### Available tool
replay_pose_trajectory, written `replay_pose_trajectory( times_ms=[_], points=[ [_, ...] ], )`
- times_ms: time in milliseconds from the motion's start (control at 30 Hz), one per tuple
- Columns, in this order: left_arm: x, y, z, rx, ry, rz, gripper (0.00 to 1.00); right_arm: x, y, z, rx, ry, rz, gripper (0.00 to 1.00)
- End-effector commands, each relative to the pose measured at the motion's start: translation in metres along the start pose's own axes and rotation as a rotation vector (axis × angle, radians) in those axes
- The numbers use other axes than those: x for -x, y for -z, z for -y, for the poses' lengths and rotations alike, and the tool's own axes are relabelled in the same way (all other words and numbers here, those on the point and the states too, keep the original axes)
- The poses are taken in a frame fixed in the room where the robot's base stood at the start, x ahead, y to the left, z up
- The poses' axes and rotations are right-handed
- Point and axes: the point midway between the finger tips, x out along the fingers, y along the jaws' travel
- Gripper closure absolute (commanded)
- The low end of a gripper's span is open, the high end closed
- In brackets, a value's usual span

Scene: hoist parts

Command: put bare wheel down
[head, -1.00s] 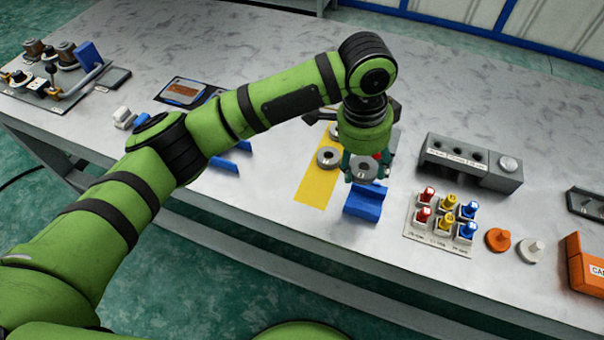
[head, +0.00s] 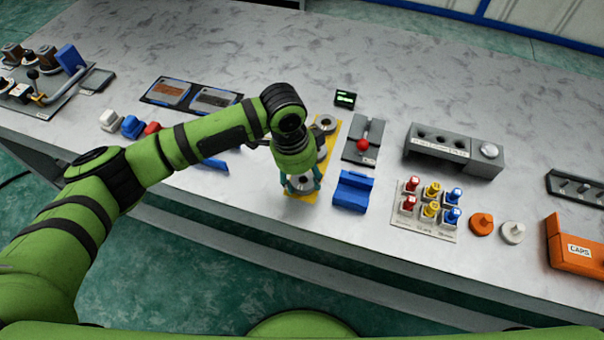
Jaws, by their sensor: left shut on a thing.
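My left gripper (head: 301,185) points down over the near end of the yellow strip (head: 334,146). Its teal fingers are shut on a grey bare wheel (head: 301,182). The wheel is low, at or just above the strip; I cannot tell whether it touches. Another grey wheel (head: 326,123) lies at the far end of the strip, and a further one beside my wrist is partly hidden by it. My right gripper is not in view.
A blue cradle (head: 353,190) stands just right of the strip. Behind it is a grey plate with a red-knobbed lever (head: 363,145). A card of coloured caps (head: 430,208) and a grey holed block (head: 454,150) are further right. The table's near edge is close.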

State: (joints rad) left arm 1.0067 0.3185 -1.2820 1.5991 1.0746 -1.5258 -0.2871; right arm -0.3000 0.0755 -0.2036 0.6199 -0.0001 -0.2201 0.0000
Motion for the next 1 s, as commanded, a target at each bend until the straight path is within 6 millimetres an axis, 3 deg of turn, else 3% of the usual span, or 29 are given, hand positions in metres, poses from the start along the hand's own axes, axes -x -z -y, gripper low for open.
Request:
replay_pose_trajectory(
  times_ms=[233, 267, 300, 733, 1000],
  points=[
    [-0.002, 0.0, 0.0, 0.0, 0.0, -0.001, 0.94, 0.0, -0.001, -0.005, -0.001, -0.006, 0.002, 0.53],
    [-0.003, 0.0, 0.0, 0.0, -0.001, 0.0, 0.34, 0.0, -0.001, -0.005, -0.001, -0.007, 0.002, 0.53],
    [-0.003, 0.0, 0.0, 0.0, -0.001, 0.0, 0.22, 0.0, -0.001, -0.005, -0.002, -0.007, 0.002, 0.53],
    [0.004, 0.0, 0.001, 0.001, 0.001, 0.0, 0.22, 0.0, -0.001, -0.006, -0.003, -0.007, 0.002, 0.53],
    [0.054, 0.001, 0.001, 0.0, 0.003, -0.002, 0.22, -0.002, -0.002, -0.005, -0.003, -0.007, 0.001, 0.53]
  ],
)
